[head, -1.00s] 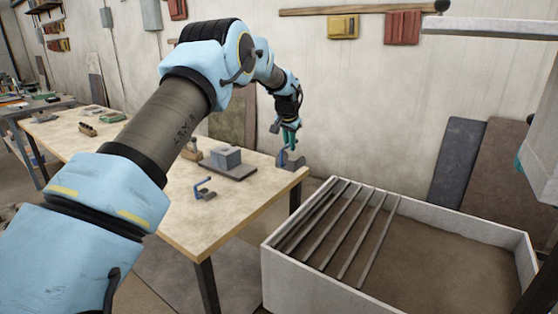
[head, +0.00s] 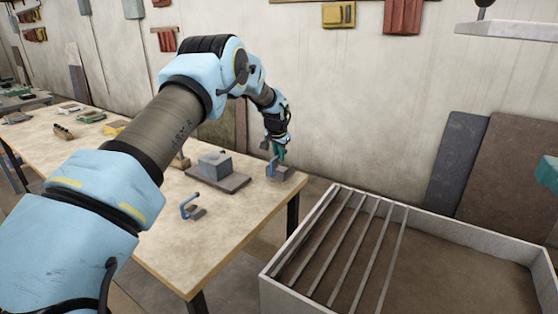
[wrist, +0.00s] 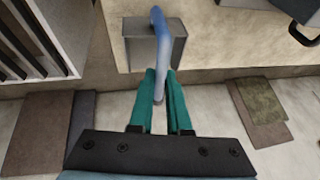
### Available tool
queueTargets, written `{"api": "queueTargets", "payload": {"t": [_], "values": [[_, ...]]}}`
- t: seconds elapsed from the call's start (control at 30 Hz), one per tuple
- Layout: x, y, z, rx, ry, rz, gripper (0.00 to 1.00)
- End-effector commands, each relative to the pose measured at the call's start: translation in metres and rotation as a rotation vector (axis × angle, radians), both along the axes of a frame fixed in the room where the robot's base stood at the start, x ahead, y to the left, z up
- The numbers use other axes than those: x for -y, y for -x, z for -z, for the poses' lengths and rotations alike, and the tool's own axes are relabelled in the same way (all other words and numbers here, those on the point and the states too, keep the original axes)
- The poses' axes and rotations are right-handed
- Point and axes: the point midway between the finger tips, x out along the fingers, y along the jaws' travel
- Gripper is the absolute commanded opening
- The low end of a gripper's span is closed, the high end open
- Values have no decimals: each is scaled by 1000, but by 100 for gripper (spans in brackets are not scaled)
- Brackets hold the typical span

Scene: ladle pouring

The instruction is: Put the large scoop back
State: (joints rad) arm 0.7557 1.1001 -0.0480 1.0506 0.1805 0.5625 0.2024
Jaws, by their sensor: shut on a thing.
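The large scoop is a grey, box-like piece (head: 284,174) with a blue handle (head: 270,169), at the table's far right corner. My gripper (head: 280,154) has teal fingers and is shut on the blue handle, above the scoop. In the wrist view the handle (wrist: 160,30) runs back between the fingertips (wrist: 160,74), with the grey scoop body (wrist: 134,50) behind it over the table edge. I cannot tell whether the scoop touches the table. A smaller blue-handled grey scoop (head: 189,207) lies on the table to the left.
A grey block (head: 213,165) sits on a dark plate on the wooden table (head: 215,240). A pale-walled bin (head: 268,296) with several bars across its left part stands right of the table. Dark and brown panels (head: 456,160) lean on the wall. The table's near right part is clear.

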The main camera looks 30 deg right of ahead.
Motion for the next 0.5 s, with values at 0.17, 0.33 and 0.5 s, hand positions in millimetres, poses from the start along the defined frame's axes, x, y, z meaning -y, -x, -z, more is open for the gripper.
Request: {"api": "queueTargets", "payload": {"t": [0.17, 0.33, 0.5], "values": [[0, 0, 23, -1, -2, 1, 0], [0, 0, 28, 1, 0, 0, 0], [0, 0, 30, 0, 0, 0, 0]]}}
